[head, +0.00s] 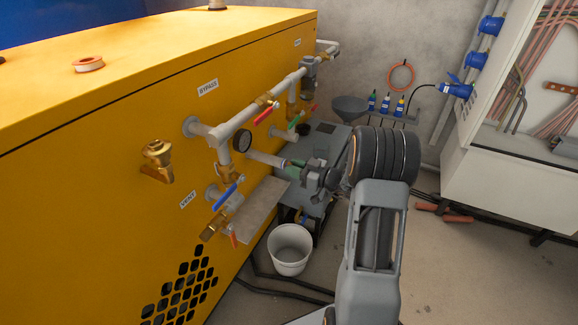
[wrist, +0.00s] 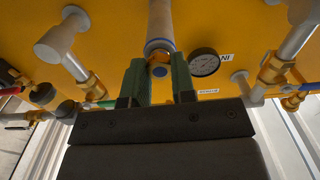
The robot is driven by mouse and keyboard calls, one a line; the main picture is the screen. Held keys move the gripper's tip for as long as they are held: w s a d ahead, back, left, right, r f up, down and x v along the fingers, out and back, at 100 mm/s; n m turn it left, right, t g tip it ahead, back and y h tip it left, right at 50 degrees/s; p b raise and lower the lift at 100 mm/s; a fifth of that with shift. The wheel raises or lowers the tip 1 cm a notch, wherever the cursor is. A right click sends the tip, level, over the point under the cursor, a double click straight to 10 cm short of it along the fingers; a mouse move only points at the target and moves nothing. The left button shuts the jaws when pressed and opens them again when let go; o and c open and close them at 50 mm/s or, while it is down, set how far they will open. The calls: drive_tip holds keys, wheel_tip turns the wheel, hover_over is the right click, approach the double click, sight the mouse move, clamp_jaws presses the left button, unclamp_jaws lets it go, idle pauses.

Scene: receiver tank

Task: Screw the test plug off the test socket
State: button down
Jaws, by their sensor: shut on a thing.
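My gripper (head: 298,168) reaches in from the right in the head view, in front of the yellow tank's side. In the wrist view its two green fingers (wrist: 157,78) are shut on a small brass piece, which I take for the test plug (wrist: 160,71). The plug sits at the end of a grey pipe stub, which I take for the test socket (wrist: 159,46); they appear to be in line and touching. The stub also shows in the head view (head: 266,158). The plug is hidden by my fingers there, and its thread cannot be seen.
A pressure gauge (head: 242,140) is close beside the stub. Grey pipes with a red-handled valve (head: 265,115) and a blue-handled valve (head: 226,196) run around it. A metal shelf (head: 255,208) and a white bucket (head: 289,250) are below. The floor at lower right is mostly clear.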

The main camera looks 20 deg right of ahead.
drive_tip(key=shift+n, duration=0.9)
